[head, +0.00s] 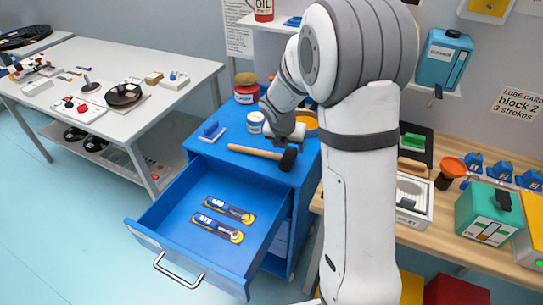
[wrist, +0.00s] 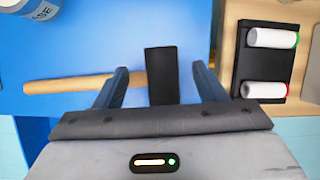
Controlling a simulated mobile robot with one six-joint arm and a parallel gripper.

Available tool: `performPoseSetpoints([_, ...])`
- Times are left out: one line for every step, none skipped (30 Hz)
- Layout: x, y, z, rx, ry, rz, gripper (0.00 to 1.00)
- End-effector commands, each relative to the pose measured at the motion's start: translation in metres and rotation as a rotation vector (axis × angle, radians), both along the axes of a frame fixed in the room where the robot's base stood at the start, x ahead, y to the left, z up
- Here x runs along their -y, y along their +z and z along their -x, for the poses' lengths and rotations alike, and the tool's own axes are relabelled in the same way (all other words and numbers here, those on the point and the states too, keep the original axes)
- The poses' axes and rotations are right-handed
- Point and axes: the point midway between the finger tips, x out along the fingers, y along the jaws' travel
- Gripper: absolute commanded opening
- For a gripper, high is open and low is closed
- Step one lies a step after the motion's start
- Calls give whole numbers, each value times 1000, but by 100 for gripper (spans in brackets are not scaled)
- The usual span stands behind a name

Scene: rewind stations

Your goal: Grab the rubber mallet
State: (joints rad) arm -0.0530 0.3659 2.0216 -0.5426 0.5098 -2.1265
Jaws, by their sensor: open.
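The rubber mallet lies on the blue cabinet top in the head view, its wooden handle (head: 250,151) pointing left and its black head (head: 289,159) near the right edge. In the wrist view the black head (wrist: 161,75) lies between the two fingers of my gripper (wrist: 163,74), with a gap on each side. The left finger covers part of the handle (wrist: 68,84). My gripper is open and empty. Whether the fingertips are level with the mallet or above it is hard to tell. In the head view the fingertips are mostly hidden by my own wrist.
A blue drawer (head: 178,212) stands open below the mallet, with two labelled tools inside. A wooden bench (head: 460,245) with a black tray (wrist: 268,60) adjoins on the right.

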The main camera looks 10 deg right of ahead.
Motion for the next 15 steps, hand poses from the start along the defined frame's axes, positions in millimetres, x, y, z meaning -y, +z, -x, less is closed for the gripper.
performPoseSetpoints([2,-7,-1,-3,-1,-1,64])
performPoseSetpoints([3,-12,-2,-4,0,-1,64])
performPoseSetpoints([4,-18,-4,-4,-1,0,64])
performPoseSetpoints([5,-23,-5,-4,-2,-1,64])
performPoseSetpoints([6,-27,-6,-4,-1,-1,64])
performPoseSetpoints([8,-32,-8,-3,-2,0,64])
performPoseSetpoints([9,-36,-9,-3,-3,-1,64])
performPoseSetpoints([10,-38,-10,-2,-3,-2,64])
performPoseSetpoints([11,-41,-11,-1,-2,-2,64])
performPoseSetpoints([11,-42,-12,0,-2,-1,64])
performPoseSetpoints([11,-43,-12,0,-2,-1,64])
performPoseSetpoints([12,-44,-12,0,-3,-1,64])
performPoseSetpoints([12,-44,-12,0,-3,-1,64])
performPoseSetpoints([12,-44,-12,0,-3,-1,64])
performPoseSetpoints([12,-44,-12,0,-4,-2,64])
